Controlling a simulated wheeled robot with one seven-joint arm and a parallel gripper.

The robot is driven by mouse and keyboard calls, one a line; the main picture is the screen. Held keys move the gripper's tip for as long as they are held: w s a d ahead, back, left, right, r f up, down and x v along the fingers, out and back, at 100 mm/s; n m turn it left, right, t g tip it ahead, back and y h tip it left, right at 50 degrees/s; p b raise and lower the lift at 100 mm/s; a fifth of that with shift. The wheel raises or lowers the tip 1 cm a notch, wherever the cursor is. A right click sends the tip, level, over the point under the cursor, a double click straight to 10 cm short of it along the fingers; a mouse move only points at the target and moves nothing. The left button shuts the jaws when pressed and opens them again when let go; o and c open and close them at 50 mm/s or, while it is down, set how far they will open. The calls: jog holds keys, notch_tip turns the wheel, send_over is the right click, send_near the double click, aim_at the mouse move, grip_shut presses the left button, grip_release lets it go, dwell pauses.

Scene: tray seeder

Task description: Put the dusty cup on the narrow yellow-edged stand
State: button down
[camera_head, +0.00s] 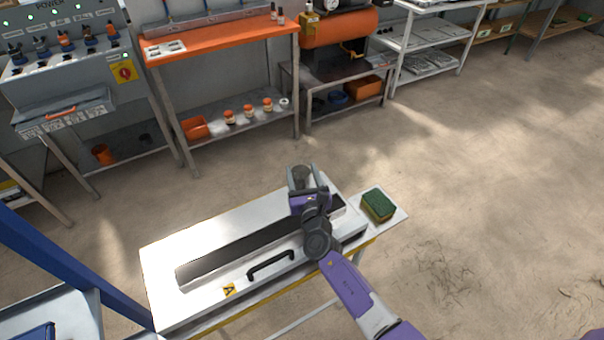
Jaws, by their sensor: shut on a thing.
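My gripper (301,178) is above the far right part of a white stand with a yellow front edge (160,262). It is shut on a small grey-brown cup (300,172), which shows between the two fingers. My wrist and the fingers hide part of the cup. I cannot tell whether the cup's base touches the surface below or hangs above it.
A long dark strip in a raised metal housing (235,250) and a black handle (271,264) take up much of the stand. A green sponge (378,205) lies on a side plate at the right. An orange-topped bench (220,40) stands behind, with open floor between.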

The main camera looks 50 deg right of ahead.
jog(key=shift+f, duration=0.1)
jog(key=shift+c, duration=2.4)
grip_release()
jog(key=v, duration=1.2)
